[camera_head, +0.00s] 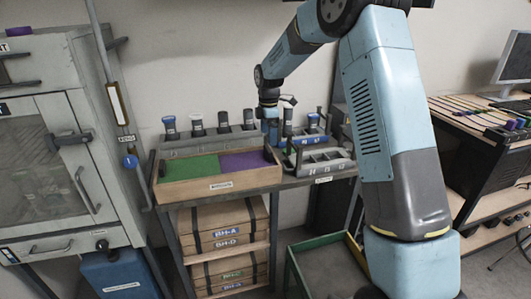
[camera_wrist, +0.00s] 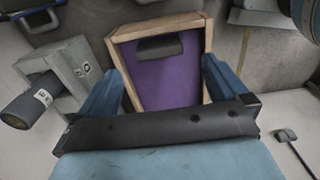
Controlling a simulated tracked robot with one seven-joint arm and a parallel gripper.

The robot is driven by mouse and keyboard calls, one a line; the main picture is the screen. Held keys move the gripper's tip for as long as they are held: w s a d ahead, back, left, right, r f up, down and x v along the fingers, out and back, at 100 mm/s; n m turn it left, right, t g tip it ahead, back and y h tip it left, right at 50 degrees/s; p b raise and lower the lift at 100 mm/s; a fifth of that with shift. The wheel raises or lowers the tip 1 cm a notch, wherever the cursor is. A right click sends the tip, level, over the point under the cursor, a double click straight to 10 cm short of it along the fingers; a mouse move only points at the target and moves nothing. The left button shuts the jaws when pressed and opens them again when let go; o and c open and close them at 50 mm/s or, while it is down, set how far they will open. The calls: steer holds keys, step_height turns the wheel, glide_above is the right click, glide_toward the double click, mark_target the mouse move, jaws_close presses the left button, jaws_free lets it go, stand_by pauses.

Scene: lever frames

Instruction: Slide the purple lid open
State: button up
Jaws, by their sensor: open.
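The purple lid (camera_head: 245,160) lies flat in the right part of a wooden box (camera_head: 218,187) on the bench. A green panel (camera_head: 190,168) fills the left part. In the wrist view the purple lid (camera_wrist: 165,82) shows inside the wooden frame, with a dark handle (camera_wrist: 160,47) near its far end. My gripper (camera_head: 270,138) is over the right end of the box. In the wrist view my gripper (camera_wrist: 162,72) is open, with one blue finger on each side of the lid and nothing between them. Contact with the handle is not visible.
Several dark-topped upright tools (camera_head: 197,124) stand in a grey rack behind the box. A grey tray (camera_head: 322,160) with numbered slots is close on the right. A grey cabinet (camera_head: 60,150) stands at the left. A grey block with a black-handled tool (camera_wrist: 25,103) is beside my gripper.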

mark_target(268, 148)
step_height(268, 148, down, 8)
steer(key=shift+f, duration=0.2)
stand_by(0.3)
steer(key=c, duration=1.4)
steer(key=shift+s+a+f, duration=0.1)
steer(key=shift+c, duration=0.2)
